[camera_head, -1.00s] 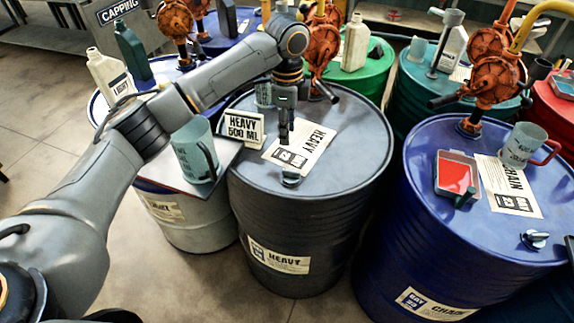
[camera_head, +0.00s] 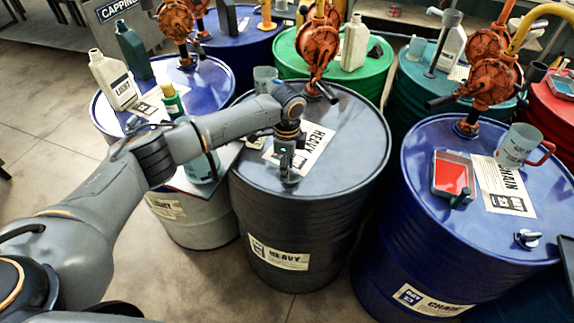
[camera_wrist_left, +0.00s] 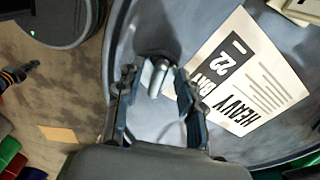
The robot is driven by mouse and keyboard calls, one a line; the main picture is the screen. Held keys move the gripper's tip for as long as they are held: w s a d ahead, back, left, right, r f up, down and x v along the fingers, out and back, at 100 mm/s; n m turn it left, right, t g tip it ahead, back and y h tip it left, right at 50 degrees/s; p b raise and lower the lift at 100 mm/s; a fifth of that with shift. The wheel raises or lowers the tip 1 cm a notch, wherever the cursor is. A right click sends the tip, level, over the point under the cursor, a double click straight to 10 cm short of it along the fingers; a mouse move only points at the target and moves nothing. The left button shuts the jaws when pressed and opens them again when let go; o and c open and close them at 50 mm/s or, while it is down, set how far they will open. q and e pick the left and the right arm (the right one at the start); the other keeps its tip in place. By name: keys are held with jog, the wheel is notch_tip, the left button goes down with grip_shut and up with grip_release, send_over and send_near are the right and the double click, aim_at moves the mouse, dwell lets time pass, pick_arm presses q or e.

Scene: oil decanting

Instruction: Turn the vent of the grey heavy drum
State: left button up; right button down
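The grey heavy drum (camera_head: 345,165) stands in the middle of the head view, with a HEAVY label (camera_head: 312,150) on its lid. My left gripper (camera_head: 289,178) points down at the near part of the lid, over the vent, which it mostly hides in this view. In the left wrist view the vent (camera_wrist_left: 158,68), a small knob with a pale lever, lies between the two fingertips of my left gripper (camera_wrist_left: 157,80). The fingers are open on either side of it, with gaps visible. My right gripper is in neither view.
A orange pump (camera_head: 318,50) rises at the lid's far edge. The blue chain drum (camera_head: 420,190) stands at the right with its own vent (camera_head: 528,238), a red tray (camera_head: 453,175) and a jug (camera_head: 520,143).

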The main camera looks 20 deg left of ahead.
pick_arm(q)
jog(key=shift+c, duration=0.4)
grip_shut()
jog(key=m, duration=0.3)
jog(key=shift+w+p, duration=0.15)
jog(key=shift+p, duration=0.15)
jog(key=m, duration=0.2)
jog(key=shift+w+d+m, duration=0.1)
jog(key=shift+w+m, duration=0.05)
jog(key=shift+m, duration=0.15)
jog(key=m, duration=0.6)
jog(key=shift+w+d, duration=0.15)
jog(key=shift+w, duration=0.1)
jog(key=m, duration=0.4)
jog(key=m+b, duration=0.1)
jog(key=m, duration=0.1)
jog(key=shift+w+d+r, duration=0.1)
jog(key=shift+w+d, duration=0.05)
jog(key=shift+d, duration=0.1)
jog(key=shift+m, duration=0.3)
